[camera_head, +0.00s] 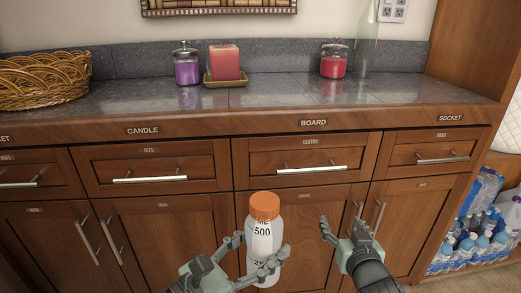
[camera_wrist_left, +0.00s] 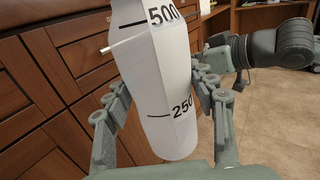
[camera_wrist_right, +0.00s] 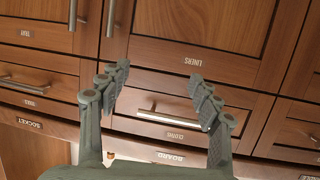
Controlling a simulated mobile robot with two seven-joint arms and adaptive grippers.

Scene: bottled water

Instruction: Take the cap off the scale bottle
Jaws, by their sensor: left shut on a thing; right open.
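The scale bottle (camera_head: 262,238) is white with black marks and stands upright in front of the cabinets, held off the floor. Its orange cap (camera_head: 264,206) is on its top. My left gripper (camera_head: 258,252) is shut on the bottle's body, with one finger on each side. The left wrist view shows the bottle (camera_wrist_left: 158,75) between the fingers, with the marks 500 and 250; the cap is out of that view. My right gripper (camera_head: 343,228) is open and empty, to the right of the bottle and apart from it. The right wrist view shows nothing between its fingers (camera_wrist_right: 158,78).
Wooden cabinets with metal handles (camera_head: 312,169) stand close behind both grippers. The counter (camera_head: 285,95) above bears a wicker basket (camera_head: 45,80), candles and a glass bottle (camera_head: 367,45). Packs of bottled water (camera_head: 475,240) sit at the right. The space between my grippers is clear.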

